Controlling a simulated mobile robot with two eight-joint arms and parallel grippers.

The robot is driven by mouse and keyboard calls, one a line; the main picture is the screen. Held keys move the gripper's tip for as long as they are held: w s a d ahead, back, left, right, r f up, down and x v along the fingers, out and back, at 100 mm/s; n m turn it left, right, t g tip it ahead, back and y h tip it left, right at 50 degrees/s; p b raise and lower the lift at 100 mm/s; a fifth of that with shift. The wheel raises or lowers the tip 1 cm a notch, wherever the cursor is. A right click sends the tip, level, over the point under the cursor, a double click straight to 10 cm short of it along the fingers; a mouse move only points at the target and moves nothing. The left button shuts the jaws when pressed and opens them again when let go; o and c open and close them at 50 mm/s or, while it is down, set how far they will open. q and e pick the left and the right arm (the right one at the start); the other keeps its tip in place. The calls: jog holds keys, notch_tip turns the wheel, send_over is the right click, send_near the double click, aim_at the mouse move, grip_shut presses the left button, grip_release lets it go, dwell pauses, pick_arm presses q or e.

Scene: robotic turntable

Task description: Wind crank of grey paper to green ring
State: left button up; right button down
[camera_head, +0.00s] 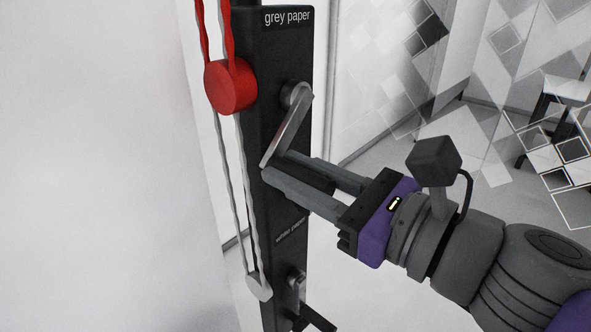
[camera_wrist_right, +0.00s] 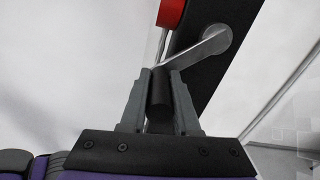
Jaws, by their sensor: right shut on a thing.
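The grey paper crank (camera_head: 288,130) is a metal arm on a dark upright post, under the label "grey paper" (camera_head: 287,18). Its arm slants down and to the left from its pivot. My right gripper (camera_head: 272,168) is shut on the dark crank handle (camera_wrist_right: 160,88), which sits between the two fingers in the right wrist view. The crank arm also shows there (camera_wrist_right: 195,48). A red round pulley (camera_head: 230,86) with a red and grey cord sits left of the post. No green ring is visible. My left gripper is out of view.
A second crank (camera_head: 297,285) sits lower on the post (camera_head: 270,215), below the label "white paper" (camera_head: 291,230). A white wall or panel fills the left side. A stool (camera_head: 565,90) stands at the far right.

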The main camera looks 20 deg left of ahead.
jog(key=shift+f, duration=0.1)
jog(key=n+p, duration=0.1)
jog(key=w+f+n, duration=0.1)
jog(key=n, duration=0.1)
jog(key=shift+w+d+f+p, duration=0.1)
jog(key=shift+w+d+p, duration=0.2)
jog(key=shift+d+p, duration=0.05)
jog(key=n, duration=0.1)
jog(key=w+f+n+p, duration=0.1)
jog(key=shift+w+d+n, duration=0.2)
jog(key=shift+d+n, duration=0.1)
jog(key=shift+n, duration=0.1)
jog(key=shift+w+d+f, duration=0.1)
jog(key=shift+w, duration=0.2)
jog(key=shift+w+f, duration=0.1)
jog(key=c, duration=0.7)
grip_release()
jog(key=shift+d, duration=0.1)
jog(key=shift+o, duration=0.2)
jog(key=v, duration=1)
jog(key=shift+d, duration=0.3)
